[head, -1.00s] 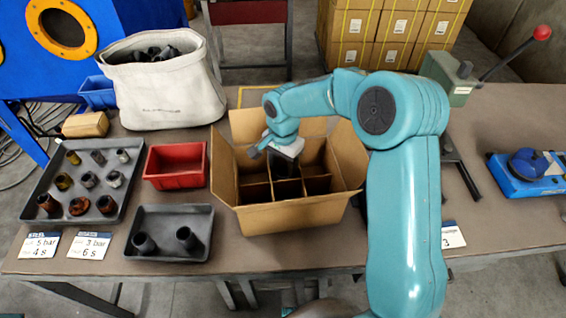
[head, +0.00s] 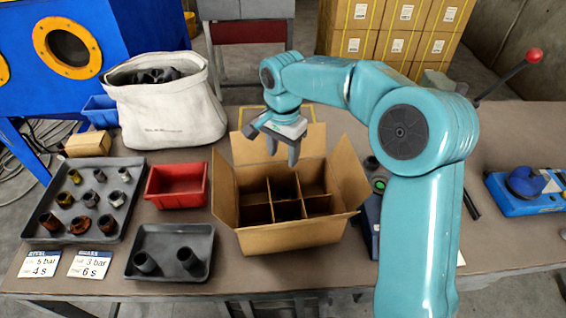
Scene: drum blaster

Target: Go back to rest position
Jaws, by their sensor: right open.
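My right gripper (head: 283,143) is above the back part of the open cardboard box (head: 292,238). Its two fingers point down and stand apart, with nothing between them. The box has dividers that make several compartments, and its flaps are spread out. I see no part in the compartments that show, though their bottoms are dark. My right arm comes in from the lower right and arches over the table. My left gripper is not in view.
A large tray (head: 117,217) with several fittings, a red bin (head: 178,203) and a small tray (head: 158,273) with two dark fittings lie left of the box. A white bag (head: 170,120) stands behind. A blue device (head: 520,205) is at the right.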

